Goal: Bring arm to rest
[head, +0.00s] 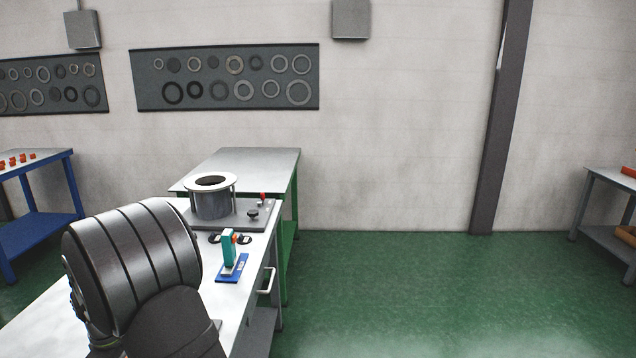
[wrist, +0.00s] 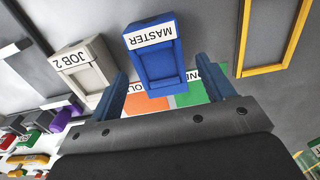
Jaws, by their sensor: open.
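My gripper (wrist: 160,72) shows in the wrist view with its two blue fingers spread wide. A blue holder labelled MASTER (wrist: 157,72) lies in line with the gap between the fingers; no part is seen clamped, and I cannot tell how far off the holder is. In the head view a dark ribbed part of my arm fills the lower left, and my gripper does not show there. A grey flanged cylinder (head: 212,200) stands upright on a flat grey base (head: 240,218) on the bench.
A teal device (head: 229,247) stands on a blue plate on the bench (head: 262,262). The wrist view shows a grey holder labelled JOB 2 (wrist: 84,66), an orange panel (wrist: 150,101), a green panel (wrist: 189,92) and a yellow frame (wrist: 270,40). Green floor at right is clear.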

